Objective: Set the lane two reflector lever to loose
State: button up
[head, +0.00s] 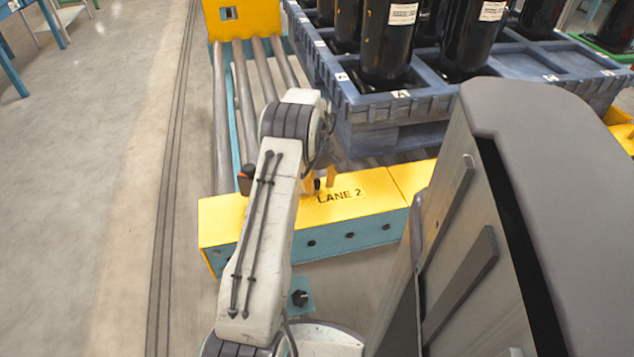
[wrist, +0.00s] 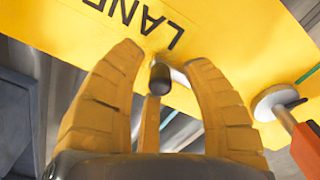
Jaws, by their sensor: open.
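The yellow beam marked LANE 2 (head: 338,196) lies behind my arm in the head view, and its lettering also shows in the wrist view (wrist: 148,18). My gripper (wrist: 164,56) is open, its yellow fingers spread on both sides of a short dark-tipped peg (wrist: 160,76) at the beam's edge. A gap shows between the peg and the side fingers; I cannot tell whether the middle finger touches it. This peg may be the lever's end, but I cannot tell its setting. In the head view my gripper (head: 318,183) is mostly hidden by my arm.
A silver disc (wrist: 272,102) with an orange-red part (wrist: 307,150) sits right of my gripper in the wrist view. A blue pallet (head: 385,105) with black compressors (head: 388,40) stands behind the beam. Rollers (head: 221,120) lie left; open floor (head: 90,200) lies further left.

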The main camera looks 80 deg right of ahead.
jog(key=shift+r, duration=0.1)
notch_tip(320, 180, up, 12)
dwell(0.7)
dwell(0.7)
